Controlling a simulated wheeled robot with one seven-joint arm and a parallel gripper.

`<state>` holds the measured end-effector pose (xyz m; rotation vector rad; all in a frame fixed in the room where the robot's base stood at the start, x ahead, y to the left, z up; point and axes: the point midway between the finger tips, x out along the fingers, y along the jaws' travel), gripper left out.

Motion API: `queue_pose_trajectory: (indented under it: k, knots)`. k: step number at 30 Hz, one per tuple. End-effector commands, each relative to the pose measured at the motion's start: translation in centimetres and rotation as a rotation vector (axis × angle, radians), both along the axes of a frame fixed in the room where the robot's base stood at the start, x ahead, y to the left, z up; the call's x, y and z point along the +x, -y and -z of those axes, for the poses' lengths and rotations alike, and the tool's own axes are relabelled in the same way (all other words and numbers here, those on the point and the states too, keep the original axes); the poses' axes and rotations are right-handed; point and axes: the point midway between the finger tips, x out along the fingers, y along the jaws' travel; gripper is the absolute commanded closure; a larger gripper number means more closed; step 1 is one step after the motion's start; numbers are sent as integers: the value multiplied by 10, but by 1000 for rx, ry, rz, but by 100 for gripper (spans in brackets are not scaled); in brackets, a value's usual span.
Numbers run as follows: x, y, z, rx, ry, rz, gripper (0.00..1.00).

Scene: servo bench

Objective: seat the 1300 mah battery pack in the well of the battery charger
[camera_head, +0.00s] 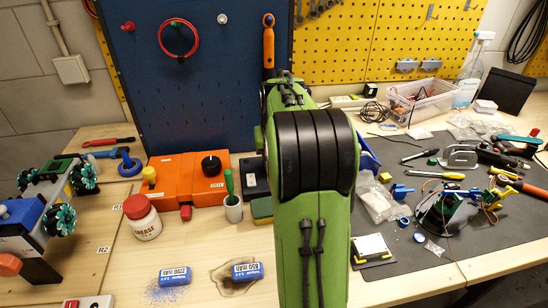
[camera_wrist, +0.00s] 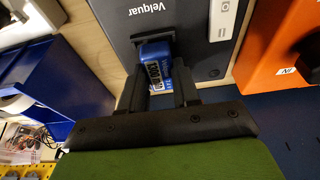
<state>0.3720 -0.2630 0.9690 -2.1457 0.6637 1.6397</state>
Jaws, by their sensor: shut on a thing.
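A blue battery pack (camera_wrist: 154,68) with white lettering is held between the two fingers of my gripper (camera_wrist: 161,88) in the wrist view. Its label is only partly readable. My gripper is shut on it, over the dark grey charger marked Velquar (camera_wrist: 195,30). The pack's far end is at a dark recess in the charger's face; I cannot tell how deep it sits. In the head view the charger shows only as a dark box (camera_head: 254,178), partly behind my green arm. My gripper and the held pack are hidden there.
Blue packs marked 2200 mAh (camera_head: 173,277) and 850 mAh (camera_head: 247,271) lie on the front wood, the latter on a dark stain. An orange box (camera_head: 190,181), a grease jar (camera_head: 142,217) and a cup with a green-handled tool (camera_head: 232,209) stand left of the charger.

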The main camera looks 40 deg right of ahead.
Motion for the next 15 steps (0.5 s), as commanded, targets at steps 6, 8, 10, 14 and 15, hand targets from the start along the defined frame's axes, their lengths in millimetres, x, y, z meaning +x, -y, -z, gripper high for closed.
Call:
queue_pose_trajectory:
  k: [6, 8, 10, 14, 15]
  knots:
    - [0, 0, 0, -1, 1, 0, 100]
    - [0, 0, 0, -1, 1, 0, 100]
    - [0, 0, 0, -1, 1, 0, 63]
    - [0, 0, 0, -1, 1, 0, 43]
    - [0, 0, 0, -1, 1, 0, 39]
